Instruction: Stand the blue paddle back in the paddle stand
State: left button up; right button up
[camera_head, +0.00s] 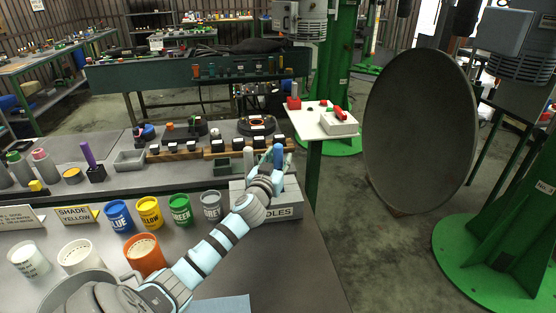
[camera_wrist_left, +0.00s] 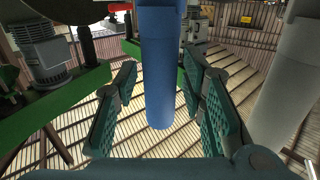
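The blue paddle (camera_head: 278,156) is upright at the grey box-shaped paddle stand (camera_head: 287,207), whose label is partly hidden by my left arm. Its lower part is hidden behind my left gripper (camera_head: 272,173). In the left wrist view the blue shaft (camera_wrist_left: 160,70) lies between the two green finger pads of my left gripper (camera_wrist_left: 160,115). A gap shows on both sides of the shaft, so the gripper is open around it. A grey paddle (camera_head: 248,159) stands beside it at the stand, and shows at the right in the wrist view (camera_wrist_left: 285,85). My right gripper is out of view.
Blue (camera_head: 118,216), yellow (camera_head: 149,212), green (camera_head: 180,209) and grey (camera_head: 211,206) cups stand in a row left of the stand. An orange mug (camera_head: 145,255) is nearer. A rack of dark blocks (camera_head: 225,147) runs behind the stand. A purple rod (camera_head: 88,154) stands far left.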

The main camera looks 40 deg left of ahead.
pick_arm(q)
notch_tip(320, 180, up, 10)
dwell(0.6)
dwell(0.4)
